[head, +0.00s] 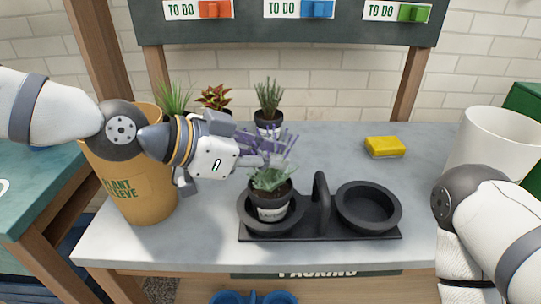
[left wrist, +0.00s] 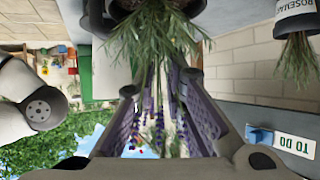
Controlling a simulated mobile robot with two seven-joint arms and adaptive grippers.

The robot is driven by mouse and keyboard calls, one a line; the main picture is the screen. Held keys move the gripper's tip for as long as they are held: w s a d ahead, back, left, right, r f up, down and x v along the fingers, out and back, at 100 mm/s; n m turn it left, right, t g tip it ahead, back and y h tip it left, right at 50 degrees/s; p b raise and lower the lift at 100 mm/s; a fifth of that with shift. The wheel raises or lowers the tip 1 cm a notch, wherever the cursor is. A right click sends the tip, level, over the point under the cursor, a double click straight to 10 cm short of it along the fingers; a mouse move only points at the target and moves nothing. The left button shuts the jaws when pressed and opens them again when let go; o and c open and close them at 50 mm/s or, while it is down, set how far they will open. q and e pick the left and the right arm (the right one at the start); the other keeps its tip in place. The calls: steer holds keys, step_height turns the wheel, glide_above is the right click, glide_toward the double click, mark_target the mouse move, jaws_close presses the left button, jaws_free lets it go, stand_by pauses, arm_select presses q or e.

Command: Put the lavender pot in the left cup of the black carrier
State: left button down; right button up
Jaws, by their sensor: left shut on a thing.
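The lavender pot (head: 272,208), a dark-rimmed pot with a pale label and purple flower spikes, is in the left cup (head: 246,221) of the black carrier (head: 321,233), looking about upright. Whether its base touches the cup floor is hidden. The carrier's right cup (head: 368,207) is empty, and its handle (head: 321,197) stands between the cups. My left gripper (head: 252,158) reaches in from the left and is shut on the lavender among its stems, above the rim. In the left wrist view the lavender's foliage (left wrist: 155,40) runs between the fingers. My right gripper is out of view.
A tan plant sleeve bin (head: 140,190) stands left, under my left arm. Potted plants stand behind, including a rosemary pot (left wrist: 295,12) in the left wrist view. A yellow sponge (head: 385,147) and white container (head: 497,145) are at right. The worktop between sponge and carrier is clear.

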arm_select(q)
steer(key=shift+f, duration=0.2)
steer(key=c, duration=1.7)
jaws_free()
steer(key=shift+o, duration=0.2)
steer(key=shift+r, duration=0.15)
steer(key=p+v, duration=0.1)
steer(key=v, duration=1.1)
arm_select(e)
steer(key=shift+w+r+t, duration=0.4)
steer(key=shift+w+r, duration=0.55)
arm_select(q)
steer(key=shift+s+r, duration=0.1)
